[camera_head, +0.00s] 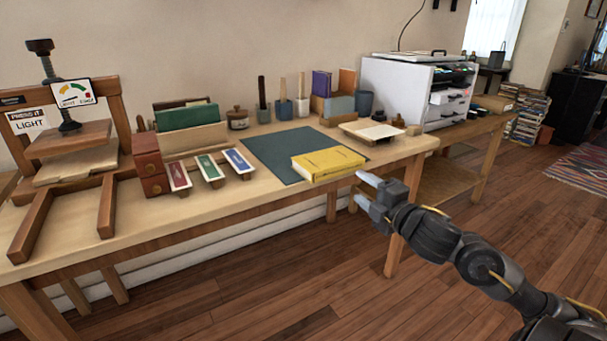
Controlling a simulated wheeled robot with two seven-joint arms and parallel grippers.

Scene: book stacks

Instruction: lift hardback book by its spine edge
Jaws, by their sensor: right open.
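A yellow hardback book (328,163) lies flat on a dark green mat (270,150) near the front edge of the wooden workbench. One end of the book reaches close to the bench's front edge. My right gripper (358,189) is open and empty, just beyond the front edge, to the right of the book and a little lower in the picture. A small gap shows between its fingertips and the book. My left gripper is not in view.
Three small stands with red, green and blue strips (209,169) sit left of the mat. A wooden press (70,140) stands at the far left. A cream pad on a tray (372,131) lies behind the book. A white printer (415,90) stands at the back right.

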